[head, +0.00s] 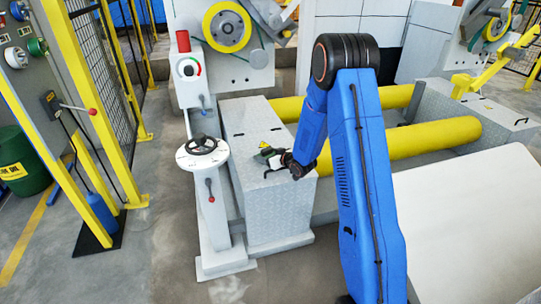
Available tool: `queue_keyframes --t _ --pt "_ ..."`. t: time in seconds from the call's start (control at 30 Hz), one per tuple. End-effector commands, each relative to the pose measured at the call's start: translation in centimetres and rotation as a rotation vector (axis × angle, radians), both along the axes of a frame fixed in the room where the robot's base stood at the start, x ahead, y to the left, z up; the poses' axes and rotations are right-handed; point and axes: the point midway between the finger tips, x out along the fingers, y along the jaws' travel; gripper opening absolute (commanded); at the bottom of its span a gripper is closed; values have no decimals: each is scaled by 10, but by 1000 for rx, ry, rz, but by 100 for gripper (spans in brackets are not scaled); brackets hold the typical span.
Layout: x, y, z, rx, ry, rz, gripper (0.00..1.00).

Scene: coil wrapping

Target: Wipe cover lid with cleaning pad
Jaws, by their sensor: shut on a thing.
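The cover lid (247,118) is the grey, patterned metal top of a long box left of centre, with small dark handles on it. My gripper (272,160) reaches down from the blue arm to the near right part of the lid.
A large pale coil (475,220) fills the lower right. A control panel (25,55) and yellow fence stand at left.

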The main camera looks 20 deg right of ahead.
Motion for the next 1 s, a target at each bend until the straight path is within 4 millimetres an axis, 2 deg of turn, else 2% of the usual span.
queue_keyframes --t 0.2,0.47,1.0 --pt "0 16 1 -1 1 1 47" --pt "0 23 1 0 0 0 47" --pt "0 54 -3 -1 2 0 47"
